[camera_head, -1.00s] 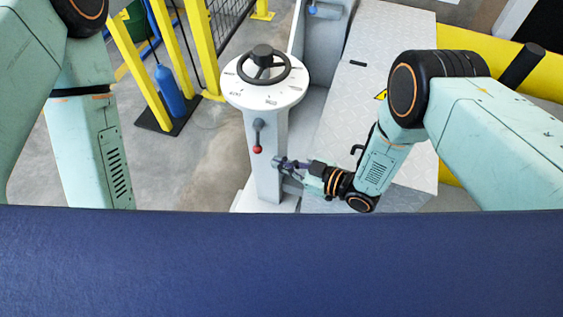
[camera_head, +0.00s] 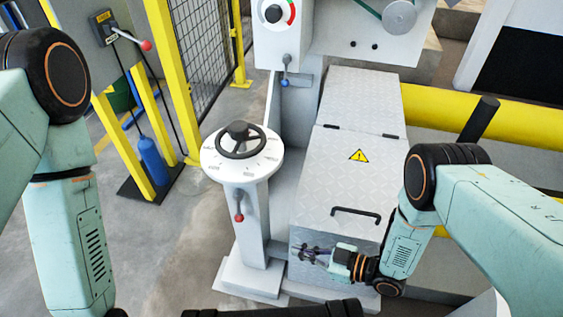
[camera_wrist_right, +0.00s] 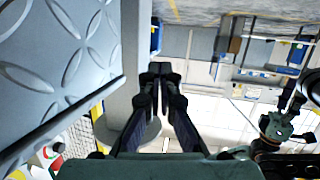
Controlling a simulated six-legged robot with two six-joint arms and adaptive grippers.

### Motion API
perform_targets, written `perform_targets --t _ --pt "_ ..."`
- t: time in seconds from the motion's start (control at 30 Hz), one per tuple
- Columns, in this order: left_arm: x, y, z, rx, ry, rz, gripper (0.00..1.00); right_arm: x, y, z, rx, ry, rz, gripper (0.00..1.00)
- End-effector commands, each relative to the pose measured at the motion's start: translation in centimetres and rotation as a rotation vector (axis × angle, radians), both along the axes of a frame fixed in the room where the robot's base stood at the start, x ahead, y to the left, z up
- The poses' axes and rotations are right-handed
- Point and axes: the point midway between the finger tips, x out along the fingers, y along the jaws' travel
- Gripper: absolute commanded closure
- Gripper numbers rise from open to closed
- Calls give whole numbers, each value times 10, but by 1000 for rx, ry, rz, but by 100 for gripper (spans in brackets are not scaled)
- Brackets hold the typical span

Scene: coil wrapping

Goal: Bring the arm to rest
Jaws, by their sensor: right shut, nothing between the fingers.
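My right arm comes in from the right in the head view. Its gripper (camera_head: 303,252) is shut and empty, just to the right of the wheel pedestal's column and in front of the grey chequered box. In the right wrist view the fingers (camera_wrist_right: 160,78) meet at their tips with nothing between them. My left arm (camera_head: 85,240) hangs down at the left of the head view. Its gripper is out of the picture below.
The white pedestal (camera_head: 255,222) carries a black handwheel (camera_head: 240,140) and a red-knobbed lever (camera_head: 238,205). The chequered box (camera_head: 345,190) has a black handle (camera_head: 356,213). Yellow posts (camera_head: 172,75) and a blue cylinder (camera_head: 153,160) stand left. Floor between them is clear.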

Motion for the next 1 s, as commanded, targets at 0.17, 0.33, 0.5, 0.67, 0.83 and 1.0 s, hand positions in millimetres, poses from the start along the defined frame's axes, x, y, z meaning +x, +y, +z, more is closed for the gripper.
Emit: perform_targets --t 0.17,0.33,0.5,0.67,0.83,1.0 --pt "0 0 0 0 0 0 38 -1 -1 -2 -4 12 -2 100" --pt "0 0 0 0 0 0 38 -14 -19 -34 -96 177 -123 100" --pt "0 0 6 0 0 0 38 -67 -52 -61 -241 492 -340 100" --pt "0 0 18 0 0 0 38 -128 -86 -50 -384 787 -545 100" --pt "0 0 34 0 0 0 38 -200 -119 -2 -530 1067 -748 100" --pt "0 0 51 0 0 0 38 -254 -142 68 -644 1256 -910 100"
